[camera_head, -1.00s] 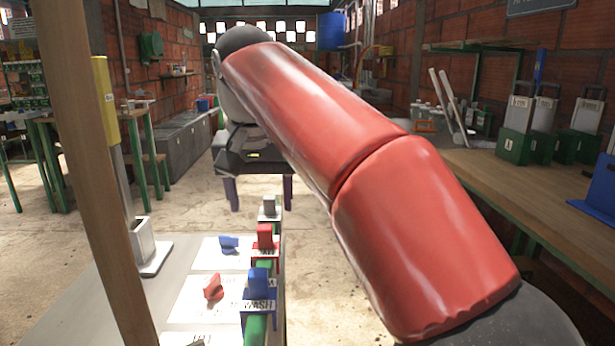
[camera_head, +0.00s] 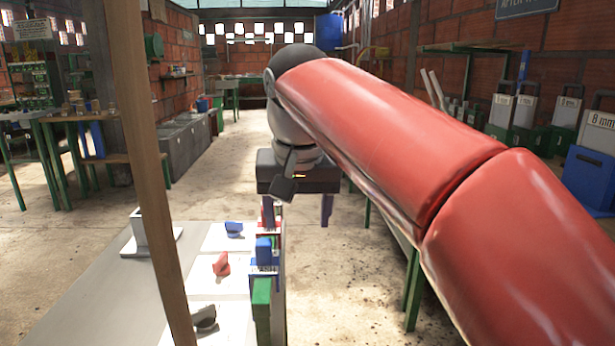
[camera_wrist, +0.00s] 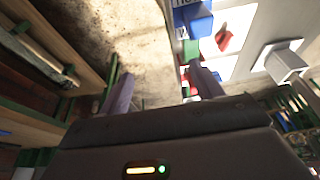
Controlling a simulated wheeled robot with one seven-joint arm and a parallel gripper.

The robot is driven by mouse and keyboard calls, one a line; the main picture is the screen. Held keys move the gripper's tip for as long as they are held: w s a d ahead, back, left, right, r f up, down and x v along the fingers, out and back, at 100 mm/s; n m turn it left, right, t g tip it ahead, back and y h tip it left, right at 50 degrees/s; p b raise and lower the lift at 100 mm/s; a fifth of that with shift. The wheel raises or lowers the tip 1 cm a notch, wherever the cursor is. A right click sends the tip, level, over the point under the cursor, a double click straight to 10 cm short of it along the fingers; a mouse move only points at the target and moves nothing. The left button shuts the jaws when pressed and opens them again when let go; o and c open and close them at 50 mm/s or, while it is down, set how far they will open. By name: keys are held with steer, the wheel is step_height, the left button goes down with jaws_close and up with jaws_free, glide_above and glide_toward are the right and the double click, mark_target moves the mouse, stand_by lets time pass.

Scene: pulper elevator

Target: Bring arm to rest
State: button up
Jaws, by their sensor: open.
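My red-sleeved arm (camera_head: 400,130) stretches from the lower right towards the middle of the head view. My gripper (camera_head: 297,214) hangs at its far end, beyond the far end of the grey table (camera_head: 110,290). Its two purplish fingers are wide apart with nothing between them. In the wrist view my gripper (camera_wrist: 161,88) shows its fingers spread above bare floor, the right one close to the table's coloured blocks in the picture. The gripper's dark body hides part of the floor behind it.
The table bears a red piece (camera_head: 221,264), a blue piece (camera_head: 234,229), a dark piece (camera_head: 205,320) and a white socket (camera_head: 150,238). Coloured blocks, including a green one (camera_head: 261,300), line its right edge. A wooden post (camera_head: 150,150) crosses the left. Open floor (camera_head: 340,285) lies right of the table.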

steer(key=s+d+f+t, duration=0.1)
steer(key=s+d+f, duration=0.7)
steer(key=f, duration=0.2)
steer(key=s+d+f+t, duration=0.1)
steer(key=s+d+f, duration=0.7)
steer(key=d+f, duration=0.1)
steer(key=shift+s+f+m, duration=0.3)
steer(key=shift+s+f, duration=0.05)
steer(key=shift+f, duration=0.55)
